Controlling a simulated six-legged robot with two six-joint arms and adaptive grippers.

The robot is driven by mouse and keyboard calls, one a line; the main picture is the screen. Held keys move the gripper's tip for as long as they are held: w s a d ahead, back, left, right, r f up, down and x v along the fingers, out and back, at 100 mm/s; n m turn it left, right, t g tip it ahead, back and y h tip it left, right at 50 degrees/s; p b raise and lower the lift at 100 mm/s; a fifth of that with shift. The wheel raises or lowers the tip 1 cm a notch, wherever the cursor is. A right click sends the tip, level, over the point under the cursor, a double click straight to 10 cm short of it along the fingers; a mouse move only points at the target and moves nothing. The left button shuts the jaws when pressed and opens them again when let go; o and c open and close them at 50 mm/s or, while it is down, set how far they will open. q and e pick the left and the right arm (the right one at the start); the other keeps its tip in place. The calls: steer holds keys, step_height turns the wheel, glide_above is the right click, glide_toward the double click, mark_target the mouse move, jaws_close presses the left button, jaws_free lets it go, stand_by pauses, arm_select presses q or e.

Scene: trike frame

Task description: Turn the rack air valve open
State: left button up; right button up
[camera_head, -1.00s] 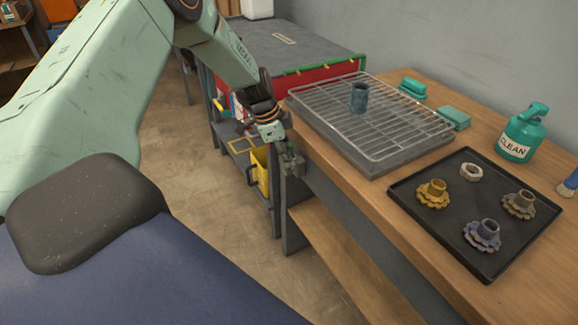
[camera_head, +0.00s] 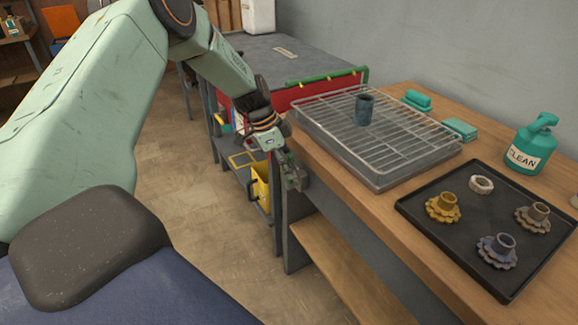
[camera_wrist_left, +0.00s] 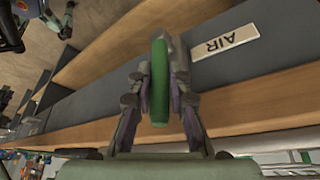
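The air valve's green handle (camera_wrist_left: 160,85) stands upright in the left wrist view, in front of the dark bench apron beside a plate lettered AIR (camera_wrist_left: 225,47). My left gripper (camera_wrist_left: 160,90) has one finger on each side of the handle, with the pads close against it. In the head view my left gripper (camera_head: 295,180) is at the front end of the workbench, just below the top edge. The handle is hard to make out there, and the valve body is mostly hidden behind the fingers. My right gripper is not in view.
The wooden workbench (camera_head: 400,235) holds a wire rack tray (camera_head: 400,150) with a dark cup, a black tray (camera_head: 470,255) with several gear parts, and a teal bottle (camera_head: 530,145). A yellow bin (camera_head: 262,185) stands below the cart, behind my gripper. Floor is clear at left.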

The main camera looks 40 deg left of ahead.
arm_select(q)
steer(key=o, duration=0.4)
steer(key=shift+r, duration=0.15)
steer(key=v, duration=1.1)
steer(key=shift+s+a+r, duration=0.15)
steer(key=shift+s+r, duration=0.05)
steer(key=shift+r, duration=0.15)
